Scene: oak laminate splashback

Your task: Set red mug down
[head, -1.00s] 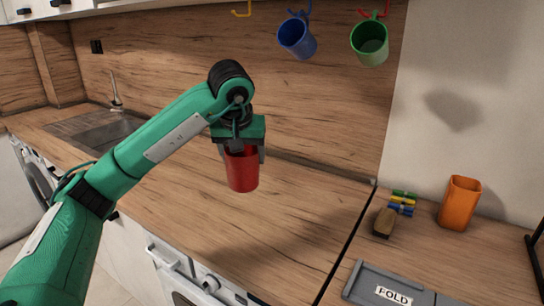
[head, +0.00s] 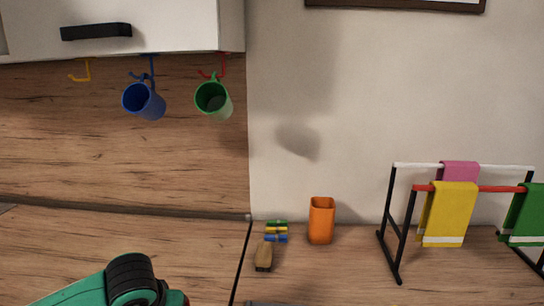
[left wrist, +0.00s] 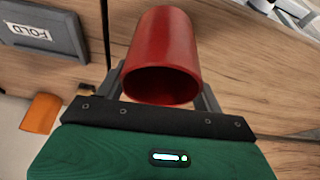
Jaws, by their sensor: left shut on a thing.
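The red mug (left wrist: 165,50) is held between the two fingers of my left gripper (left wrist: 160,90) in the left wrist view. Its open rim faces the wrist camera, and the wooden worktop (left wrist: 240,70) lies beyond it. Whether its base touches the worktop cannot be told. In the head view only the top of my left arm (head: 125,283) shows at the bottom edge, with a small sliver of red beside it. My right gripper is in neither view.
A blue mug (head: 143,102) and a green mug (head: 213,100) hang from hooks under the cupboard; a yellow hook (head: 84,70) is empty. On the right worktop are a brush (head: 264,257), coloured pegs (head: 276,232), an orange cup (head: 321,221) and a towel rack (head: 395,225).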

